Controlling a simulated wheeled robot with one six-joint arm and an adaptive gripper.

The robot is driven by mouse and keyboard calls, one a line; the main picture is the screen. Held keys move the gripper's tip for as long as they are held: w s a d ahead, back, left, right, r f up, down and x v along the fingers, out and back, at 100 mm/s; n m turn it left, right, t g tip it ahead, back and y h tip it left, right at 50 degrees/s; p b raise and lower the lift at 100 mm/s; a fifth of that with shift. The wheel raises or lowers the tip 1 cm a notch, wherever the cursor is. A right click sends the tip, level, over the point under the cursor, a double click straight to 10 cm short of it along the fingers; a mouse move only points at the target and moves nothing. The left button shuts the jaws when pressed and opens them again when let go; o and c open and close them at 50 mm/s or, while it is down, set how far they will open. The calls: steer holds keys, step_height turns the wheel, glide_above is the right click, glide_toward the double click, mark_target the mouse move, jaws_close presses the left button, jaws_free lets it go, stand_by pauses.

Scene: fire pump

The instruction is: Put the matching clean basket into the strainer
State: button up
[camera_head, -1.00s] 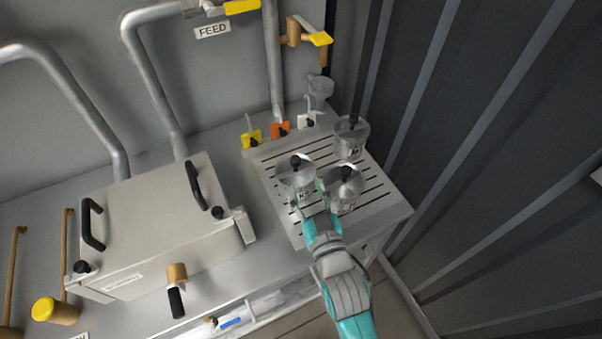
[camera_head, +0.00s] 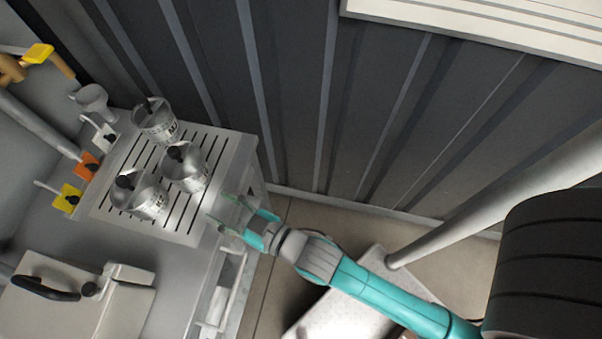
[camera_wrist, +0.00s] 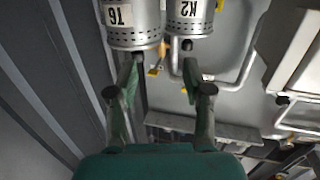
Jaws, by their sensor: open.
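Three metal baskets with black knobs stand on a slotted tray (camera_head: 105,213) in the head view: one at the back (camera_head: 156,124), one in the middle (camera_head: 187,170), one nearer the left (camera_head: 139,198). My gripper (camera_head: 228,212) is open and empty at the tray's front right edge, apart from the baskets. In the wrist view, two baskets show beyond its fingertips (camera_wrist: 162,52), one with a label like T6 (camera_wrist: 133,32), the other like K2 (camera_wrist: 190,22). The strainer box (camera_head: 85,300) is partly in view at lower left, with a black-handled lid on it.
Yellow (camera_head: 66,198), orange (camera_head: 88,165) and white (camera_head: 105,137) tags stand along the tray's left side. A grey cup-like fitting (camera_head: 92,99) is behind them. A dark ribbed wall (camera_head: 330,120) runs behind the tray. Open floor (camera_head: 300,218) lies right of the bench.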

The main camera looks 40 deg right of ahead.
steer(key=s+d+m+h, duration=0.1)
steer(key=s+d, duration=0.3)
steer(key=s, duration=0.4)
steer(key=s+d+m+h, duration=0.1)
steer(key=s+d+h, duration=0.1)
steer(key=s+d, duration=0.3)
steer(key=s+d+m+g+h, duration=0.1)
steer(key=s+d, duration=0.3)
steer(key=s, duration=0.8)
steer(key=shift+s+d+f+m+h, duration=0.25)
steer(key=shift+m+h, duration=0.15)
steer(key=shift+h, duration=0.4)
steer(key=shift+o, duration=0.5)
steer(key=shift+s+r, duration=0.15)
steer(key=shift+s, duration=0.1)
